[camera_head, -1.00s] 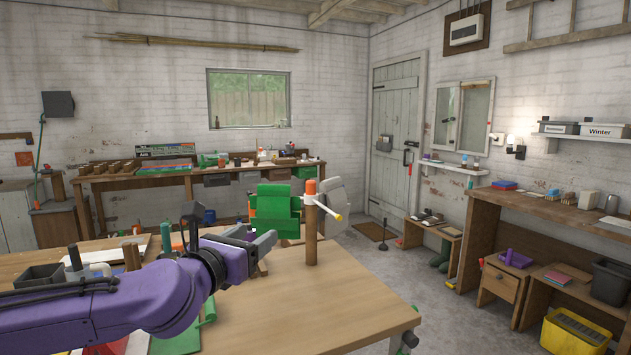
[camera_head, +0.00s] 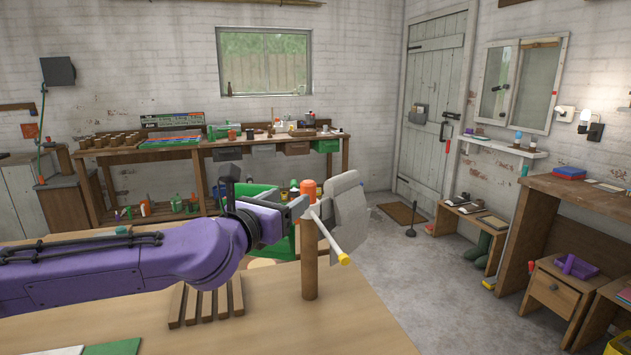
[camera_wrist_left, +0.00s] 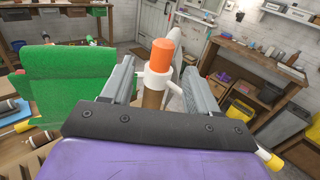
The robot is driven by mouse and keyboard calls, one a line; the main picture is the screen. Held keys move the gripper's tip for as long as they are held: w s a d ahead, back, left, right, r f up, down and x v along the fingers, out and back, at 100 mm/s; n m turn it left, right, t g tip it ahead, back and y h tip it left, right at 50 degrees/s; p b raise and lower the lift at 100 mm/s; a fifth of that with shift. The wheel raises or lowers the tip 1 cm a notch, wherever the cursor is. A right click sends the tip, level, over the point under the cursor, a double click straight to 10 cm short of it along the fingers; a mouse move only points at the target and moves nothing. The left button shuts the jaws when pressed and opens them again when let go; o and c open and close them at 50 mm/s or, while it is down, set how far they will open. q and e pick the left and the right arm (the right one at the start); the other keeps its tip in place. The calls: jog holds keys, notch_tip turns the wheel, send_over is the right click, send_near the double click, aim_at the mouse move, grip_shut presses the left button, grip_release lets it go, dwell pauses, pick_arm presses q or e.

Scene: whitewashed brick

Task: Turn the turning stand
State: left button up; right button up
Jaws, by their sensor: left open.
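The turning stand has a wooden post (camera_head: 309,265) with an orange cap (camera_head: 308,187). A white rod (camera_head: 328,235) with a yellow tip comes off it toward the front right. Grey panels (camera_head: 349,212) show just right of the post, and a green panel (camera_wrist_left: 65,82) fills the left of the wrist view. My left gripper (camera_head: 298,208) is at the top of the post. In the wrist view its two open fingers (camera_wrist_left: 160,75) stand either side of the cap and white collar (camera_wrist_left: 154,80); I cannot tell whether they touch. My right gripper is not in view.
The post stands on a wooden table (camera_head: 270,325). A slatted wooden piece (camera_head: 206,304) lies left of the post under my arm. A cluttered workbench (camera_head: 200,150) is at the back wall. The table right of the post is clear.

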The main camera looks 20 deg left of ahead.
aim_at(305, 189)
pick_arm(q)
jog(key=w, duration=0.1)
jog(key=w+d+p, duration=0.1)
jog(key=w+r, duration=0.1)
jog(key=shift+w+d+r, duration=0.1)
jog(key=shift+w+d, duration=0.05)
jog(key=shift+w, duration=0.15)
jog(key=w, duration=0.3)
jog(key=w+f+p, duration=0.1)
jog(key=w, duration=0.1)
jog(key=shift+d, duration=0.35)
jog(key=shift+s+r, duration=0.2)
jog(key=shift+s, duration=0.1)
jog(key=shift+w+f, duration=0.1)
jog(key=shift+w, duration=0.05)
grip_shut()
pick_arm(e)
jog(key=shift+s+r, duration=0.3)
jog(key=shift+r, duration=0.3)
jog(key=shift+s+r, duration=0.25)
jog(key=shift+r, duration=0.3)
